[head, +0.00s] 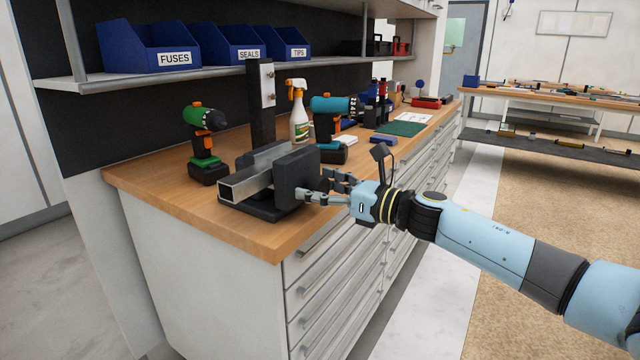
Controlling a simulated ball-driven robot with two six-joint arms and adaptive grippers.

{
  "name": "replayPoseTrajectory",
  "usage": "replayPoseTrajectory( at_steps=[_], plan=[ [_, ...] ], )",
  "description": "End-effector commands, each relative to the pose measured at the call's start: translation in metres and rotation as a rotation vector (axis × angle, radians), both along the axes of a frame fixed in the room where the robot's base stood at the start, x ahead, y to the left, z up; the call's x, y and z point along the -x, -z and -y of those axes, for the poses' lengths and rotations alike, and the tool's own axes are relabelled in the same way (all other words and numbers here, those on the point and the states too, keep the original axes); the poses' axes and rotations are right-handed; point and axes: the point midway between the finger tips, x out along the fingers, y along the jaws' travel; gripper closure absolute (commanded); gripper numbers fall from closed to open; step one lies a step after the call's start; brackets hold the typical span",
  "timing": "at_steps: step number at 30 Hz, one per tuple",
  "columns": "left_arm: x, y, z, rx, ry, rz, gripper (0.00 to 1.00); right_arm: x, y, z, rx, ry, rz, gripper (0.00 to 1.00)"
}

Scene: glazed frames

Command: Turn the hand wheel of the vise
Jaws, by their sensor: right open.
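The vise (297,177) stands near the front corner of the wooden workbench, dark grey with a broad front jaw. A grey metal bar (245,182) lies in it. I cannot make out the hand wheel; it may be hidden at the jaw's right side by my gripper. My right gripper (314,184) is open at the right side of the vise, its fingers pointing left toward the front jaw. Whether the fingertips touch anything is unclear. My left gripper is out of view.
A green drill (206,140) stands left of the vise. A spray bottle (299,115) and a teal drill (331,112) stand behind it. Blue bins (150,48) sit on the shelf above. The workbench (160,200) has drawers below; its front left corner is bare.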

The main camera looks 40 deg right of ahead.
Motion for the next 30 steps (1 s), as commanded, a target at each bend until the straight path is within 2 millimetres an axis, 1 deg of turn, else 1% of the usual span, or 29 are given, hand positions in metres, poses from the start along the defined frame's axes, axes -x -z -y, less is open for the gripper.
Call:
replayPoseTrajectory(
  at_steps=[6, 7, 19, 25, 30],
  plan=[
    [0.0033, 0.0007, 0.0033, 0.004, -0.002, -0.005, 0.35, -0.0004, 0.0002, -0.0003, 0.000, 0.000, 0.000, 0.25],
    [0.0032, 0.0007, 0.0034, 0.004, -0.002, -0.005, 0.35, -0.0003, 0.0002, -0.0003, 0.000, 0.000, 0.000, 0.28],
    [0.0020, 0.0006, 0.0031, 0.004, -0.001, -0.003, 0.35, -0.0002, 0.0000, -0.0001, 0.000, 0.000, 0.001, 0.80],
    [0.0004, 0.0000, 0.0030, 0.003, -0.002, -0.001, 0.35, -0.0002, -0.0002, 0.0000, -0.012, 0.000, -0.004, 0.80],
    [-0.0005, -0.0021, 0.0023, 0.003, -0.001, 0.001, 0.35, -0.0004, -0.0007, 0.0003, -0.063, 0.000, -0.025, 0.80]
  ],
)
